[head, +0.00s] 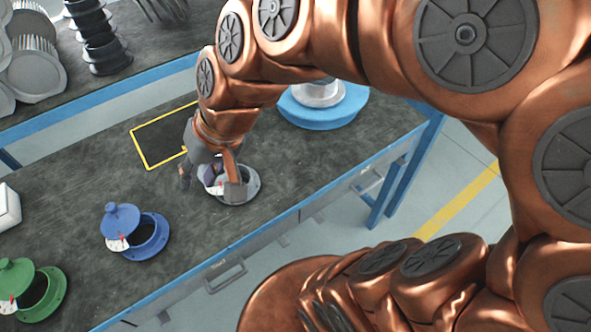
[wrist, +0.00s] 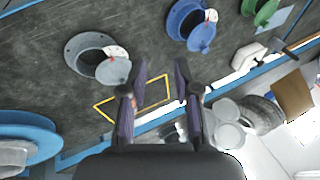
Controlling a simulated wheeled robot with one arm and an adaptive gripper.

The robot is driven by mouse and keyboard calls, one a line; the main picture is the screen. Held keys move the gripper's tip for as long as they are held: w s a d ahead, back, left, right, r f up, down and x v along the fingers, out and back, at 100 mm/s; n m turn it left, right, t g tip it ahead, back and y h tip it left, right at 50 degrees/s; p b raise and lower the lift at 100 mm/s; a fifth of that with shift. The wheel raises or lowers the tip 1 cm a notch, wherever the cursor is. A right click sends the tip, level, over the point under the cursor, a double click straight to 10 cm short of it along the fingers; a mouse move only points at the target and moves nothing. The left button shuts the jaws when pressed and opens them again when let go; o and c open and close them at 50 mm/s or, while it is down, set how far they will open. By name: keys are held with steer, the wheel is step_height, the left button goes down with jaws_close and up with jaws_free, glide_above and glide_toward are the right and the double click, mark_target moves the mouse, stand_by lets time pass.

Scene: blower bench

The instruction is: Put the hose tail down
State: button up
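My gripper (head: 199,176) hangs over the bench beside the grey flanged port. In the wrist view my gripper (wrist: 157,82) has its two dark fingers apart, with nothing visible between them. The grey port (head: 245,186) has a round opening and a grey lid with a white tag; the lid also shows in the wrist view (wrist: 113,71) close to the left finger. A yellow-outlined rectangle (head: 147,160) lies on the bench behind the gripper, and its visible part is bare. I cannot make out a hose tail for certain in either view.
A blue port (head: 153,237) and a green port (head: 47,300) stand to the left. A blue round base (head: 325,112) with a silver cylinder is at the bench's right end. Black bellows (head: 97,35) and grey parts sit on the rear surface. Open bench lies between the ports.

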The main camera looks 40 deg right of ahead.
steer(key=s+d+f+n+g+h, duration=0.1)
steer(key=s+d+f+g+h, duration=0.3)
steer(key=s+d, duration=0.5)
steer(key=s+f+g, duration=0.1)
steer(key=s+f, duration=0.1)
steer(key=s, duration=0.2)
steer(key=shift+s+d+n, duration=0.35)
steer(key=shift+d+n, duration=0.05)
step_height(320, 180, up, 8)
steer(key=p, duration=0.8)
steer(key=shift+a, duration=0.2)
